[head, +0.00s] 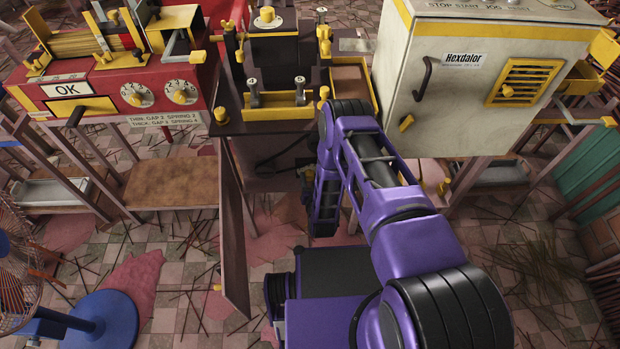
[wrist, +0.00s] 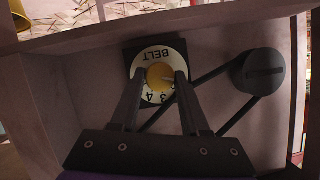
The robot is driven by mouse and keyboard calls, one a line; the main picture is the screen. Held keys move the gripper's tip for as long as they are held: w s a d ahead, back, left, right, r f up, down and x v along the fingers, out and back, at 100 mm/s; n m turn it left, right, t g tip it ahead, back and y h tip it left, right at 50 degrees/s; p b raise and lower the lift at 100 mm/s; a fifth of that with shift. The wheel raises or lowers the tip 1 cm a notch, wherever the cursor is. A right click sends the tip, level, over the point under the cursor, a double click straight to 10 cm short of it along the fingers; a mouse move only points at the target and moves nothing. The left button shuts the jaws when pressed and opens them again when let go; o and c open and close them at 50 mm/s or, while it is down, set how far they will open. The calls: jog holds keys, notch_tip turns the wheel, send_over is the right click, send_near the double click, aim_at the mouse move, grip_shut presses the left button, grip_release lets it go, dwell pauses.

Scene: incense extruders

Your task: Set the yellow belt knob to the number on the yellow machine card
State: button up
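The yellow belt knob (wrist: 160,76) sits in the middle of a round white dial on a black square plate marked BELT, which appears upside down in the wrist view. Digits 3 and 4 show at the dial's lower left; other digits are hidden or too small. My gripper (wrist: 161,75) has its two dark fingers on either side of the knob, with the tips close to it. I cannot tell whether they touch it. I cannot pick out a yellow machine card in either view.
A black pulley (wrist: 260,72) and belt stand right of the dial. A ledge crosses above it. The head view shows a red machine (head: 200,75) with dials and a printed card (head: 163,119), a dark press (head: 275,50), a cream cabinet (head: 455,110) labelled Hexdalor, and a blue-based fan (head: 100,318).

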grip_shut()
jog(key=shift+d+f+m+y, duration=0.1)
jog(key=shift+d+m+y, duration=0.1)
jog(key=shift+m+y, duration=0.85)
jog(key=shift+m+t+y, duration=0.4)
jog(key=shift+m+y, duration=0.05)
jog(key=shift+m, duration=0.8)
jog(key=o, duration=0.5)
grip_release()
